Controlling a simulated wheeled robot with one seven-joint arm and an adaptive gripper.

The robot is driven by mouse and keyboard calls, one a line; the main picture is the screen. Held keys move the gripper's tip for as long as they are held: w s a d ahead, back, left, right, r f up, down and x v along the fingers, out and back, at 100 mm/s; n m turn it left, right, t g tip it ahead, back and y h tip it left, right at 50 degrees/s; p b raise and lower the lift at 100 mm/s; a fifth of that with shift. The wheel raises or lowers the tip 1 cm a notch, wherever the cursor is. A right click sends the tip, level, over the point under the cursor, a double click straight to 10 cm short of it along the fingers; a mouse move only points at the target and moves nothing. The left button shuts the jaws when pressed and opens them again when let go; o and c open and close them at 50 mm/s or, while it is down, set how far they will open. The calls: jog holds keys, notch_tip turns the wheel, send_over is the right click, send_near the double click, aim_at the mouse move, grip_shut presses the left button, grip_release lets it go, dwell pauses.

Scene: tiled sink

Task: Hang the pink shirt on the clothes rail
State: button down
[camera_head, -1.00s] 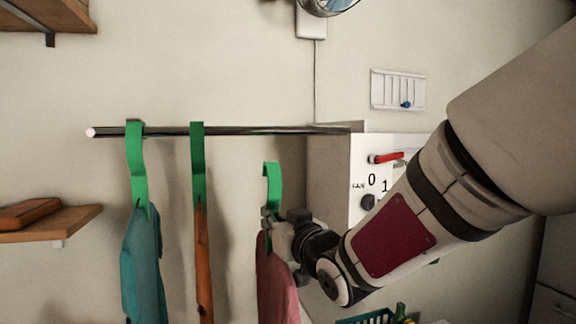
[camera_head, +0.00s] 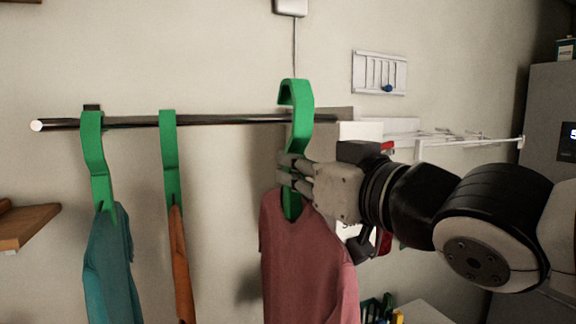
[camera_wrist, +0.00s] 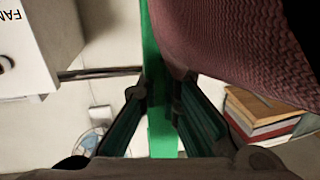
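The pink shirt (camera_head: 302,262) hangs from a green hanger (camera_head: 302,112). My gripper (camera_head: 290,172) is shut on the hanger's neck, just above the shirt's collar. The hanger's hook rises above the level of the clothes rail (camera_head: 225,121) and overlaps its right part in the head view; whether it touches the rail I cannot tell. In the wrist view the green hanger (camera_wrist: 161,110) runs between the two fingers, with the shirt (camera_wrist: 235,40) at the upper right and a piece of the rail (camera_wrist: 100,73) to the left.
A teal shirt (camera_head: 109,265) and an orange garment (camera_head: 181,262) hang on green hangers at the rail's left and middle. A box with a red lever stands behind my gripper. A white wire rack (camera_head: 470,142) is to the right. The rail between orange garment and pink shirt is free.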

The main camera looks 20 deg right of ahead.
jog(key=shift+w+a+r+p, duration=0.1)
jog(key=shift+w+r+p, duration=0.05)
jog(key=shift+w+p, duration=0.9)
jog(key=shift+p, duration=0.45)
jog(key=shift+w, duration=1.2)
jog(key=w+f+b, duration=0.3)
jog(key=w+b, duration=0.2)
jog(key=w, duration=0.6)
jog(key=shift+w, duration=0.25)
jog(key=shift+f, duration=0.1)
jog(key=c, duration=1.7)
grip_release()
